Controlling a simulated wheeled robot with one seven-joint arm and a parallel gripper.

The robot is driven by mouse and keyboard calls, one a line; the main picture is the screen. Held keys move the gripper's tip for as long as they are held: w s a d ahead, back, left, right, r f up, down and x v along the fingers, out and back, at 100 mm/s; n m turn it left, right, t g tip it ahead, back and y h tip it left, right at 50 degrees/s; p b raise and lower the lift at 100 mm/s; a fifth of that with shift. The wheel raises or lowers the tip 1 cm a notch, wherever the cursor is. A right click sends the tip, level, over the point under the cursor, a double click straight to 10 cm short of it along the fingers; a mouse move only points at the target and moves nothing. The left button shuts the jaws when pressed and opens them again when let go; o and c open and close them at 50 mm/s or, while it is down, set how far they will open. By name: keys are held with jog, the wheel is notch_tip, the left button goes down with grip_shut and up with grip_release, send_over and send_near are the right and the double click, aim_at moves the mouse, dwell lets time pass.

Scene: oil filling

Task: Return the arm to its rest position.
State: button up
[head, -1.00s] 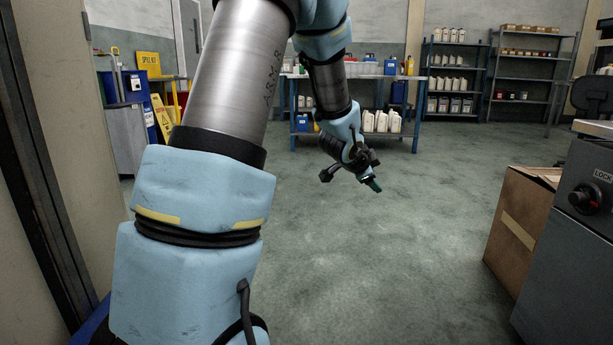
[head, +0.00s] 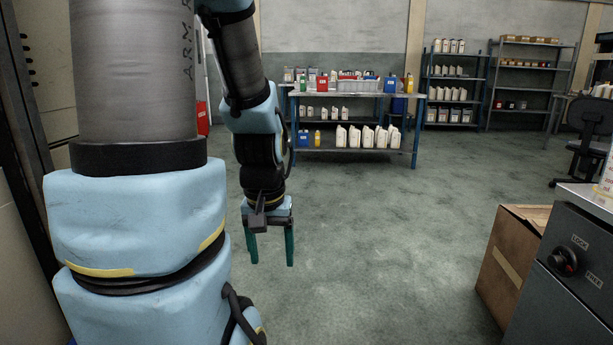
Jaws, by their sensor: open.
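My arm fills the left of the head view, with its large blue and grey links close to the camera. The forearm hangs down left of the picture's middle. My gripper (head: 271,260) is at its end, pointing down over the bare floor. Its two green fingers are spread apart with nothing between them. The gripper touches nothing that I can see.
A workbench (head: 350,152) with bottles and cans stands at the back. Shelving racks (head: 455,85) stand at the back right. A cardboard box (head: 510,262) and a grey cabinet (head: 565,290) are at the right. An office chair (head: 590,135) stands behind. The middle floor is clear.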

notch_tip(320, 180, up, 25)
jog(key=p, duration=2.3)
jog(key=shift+r, duration=0.2)
